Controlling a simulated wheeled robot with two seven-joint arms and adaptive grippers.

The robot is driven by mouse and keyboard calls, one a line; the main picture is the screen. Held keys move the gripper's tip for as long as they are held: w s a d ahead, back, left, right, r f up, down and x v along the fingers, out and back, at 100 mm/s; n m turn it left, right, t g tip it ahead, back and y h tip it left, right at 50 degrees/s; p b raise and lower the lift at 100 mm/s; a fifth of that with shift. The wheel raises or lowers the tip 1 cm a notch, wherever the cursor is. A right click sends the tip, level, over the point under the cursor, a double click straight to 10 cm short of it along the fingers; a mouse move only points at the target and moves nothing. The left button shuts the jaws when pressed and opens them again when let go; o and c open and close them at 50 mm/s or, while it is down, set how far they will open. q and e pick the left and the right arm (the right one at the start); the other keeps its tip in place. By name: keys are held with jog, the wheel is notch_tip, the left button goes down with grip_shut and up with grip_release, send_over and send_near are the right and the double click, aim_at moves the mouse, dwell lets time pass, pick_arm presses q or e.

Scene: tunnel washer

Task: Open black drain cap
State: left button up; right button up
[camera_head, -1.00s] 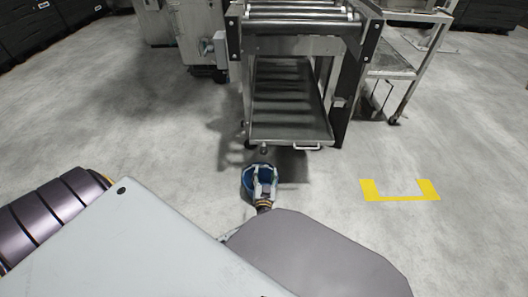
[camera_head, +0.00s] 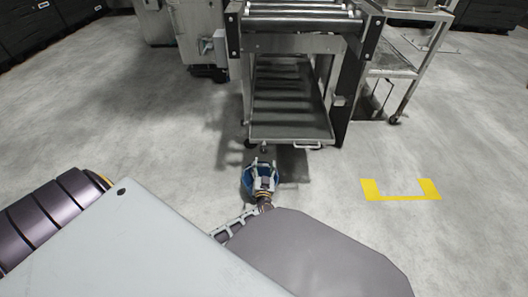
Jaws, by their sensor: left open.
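My left gripper (camera_head: 264,164) is open, fingers pointing away from me, just in front of the low front edge of the metal tray (camera_head: 290,137) under the roller conveyor. A small dark fitting (camera_head: 264,148) sticks out below the tray's front edge, just beyond the fingertips. It is too small to tell whether it is the black drain cap. I see no clear gap or contact between fingers and fitting. Part of my left gripper's blue body shows behind the fingers. My right gripper is not in view.
The roller conveyor frame (camera_head: 232,38) stands above the tray. A metal cart (camera_head: 400,72) stands to its right and a grey machine (camera_head: 195,35) to its left. A yellow floor marking (camera_head: 400,196) lies at right. The concrete floor around is clear.

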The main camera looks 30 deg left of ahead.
aim_at(264, 151)
pick_arm(q)
jog(key=shift+b+x, duration=2.2)
jog(key=shift+x, duration=2.9)
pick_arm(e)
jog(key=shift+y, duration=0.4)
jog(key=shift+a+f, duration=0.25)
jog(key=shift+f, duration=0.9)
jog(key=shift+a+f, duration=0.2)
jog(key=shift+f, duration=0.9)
pick_arm(q)
jog(key=shift+w, duration=0.1)
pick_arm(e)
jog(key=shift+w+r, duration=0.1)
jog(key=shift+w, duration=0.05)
pick_arm(q)
jog(key=c, duration=1)
jog(key=shift+c, duration=0.2)
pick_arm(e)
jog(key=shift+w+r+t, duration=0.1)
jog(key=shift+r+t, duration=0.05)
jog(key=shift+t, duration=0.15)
